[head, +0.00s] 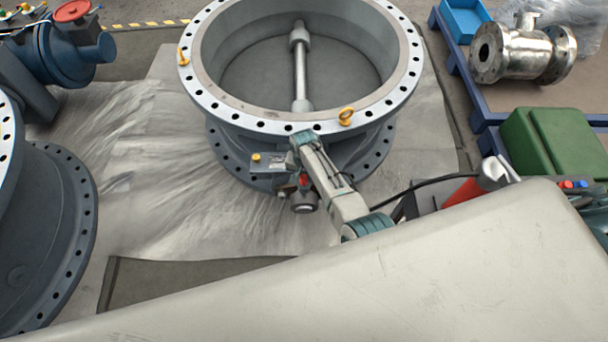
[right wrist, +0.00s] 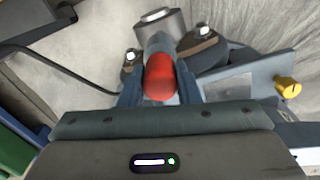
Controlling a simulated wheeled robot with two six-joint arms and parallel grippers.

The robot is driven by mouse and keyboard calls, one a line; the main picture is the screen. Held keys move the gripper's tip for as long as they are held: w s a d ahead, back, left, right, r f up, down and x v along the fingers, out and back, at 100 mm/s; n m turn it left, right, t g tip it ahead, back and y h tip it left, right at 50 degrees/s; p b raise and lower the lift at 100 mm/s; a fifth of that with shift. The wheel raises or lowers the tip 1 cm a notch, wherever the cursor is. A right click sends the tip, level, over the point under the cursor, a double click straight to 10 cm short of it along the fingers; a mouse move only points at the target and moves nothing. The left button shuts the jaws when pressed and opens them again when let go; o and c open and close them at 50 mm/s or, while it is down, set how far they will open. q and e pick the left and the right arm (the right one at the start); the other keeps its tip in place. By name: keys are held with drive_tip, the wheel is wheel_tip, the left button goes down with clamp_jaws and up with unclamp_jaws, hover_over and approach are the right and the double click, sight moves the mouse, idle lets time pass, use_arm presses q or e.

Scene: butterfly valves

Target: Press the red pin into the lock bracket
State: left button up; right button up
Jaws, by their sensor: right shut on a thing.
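The red pin (right wrist: 159,77) sits between the two fingers of my right gripper (right wrist: 159,84) in the right wrist view, and the gripper is shut on it. A small part of the red pin (head: 304,180) also shows in the head view beside my right gripper (head: 297,183). The grey lock bracket (right wrist: 245,84) with a yellow knob (right wrist: 288,86) lies right behind the pin, on the side of the large valve. The pin's lower end is hidden, so I cannot tell how deep it sits. My left gripper is not in view.
The large flanged valve (head: 210,113) stands on a plastic sheet (head: 150,200). A metal cylinder (right wrist: 161,22) and dark bolted parts lie close beyond the pin. A green case (head: 555,142) and a steel valve (head: 520,55) are at the right. Another flanged body (head: 70,230) is at the left.

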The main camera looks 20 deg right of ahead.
drive_tip(key=shift+f+b, duration=0.55)
drive_tip(key=shift+f, duration=0.25)
drive_tip(key=o, duration=1)
drive_tip(key=shift+o, duration=0.2)
drive_tip(key=shift+o, duration=0.5)
drive_tip(key=o, duration=0.4)
drive_tip(key=shift+r, duration=0.1)
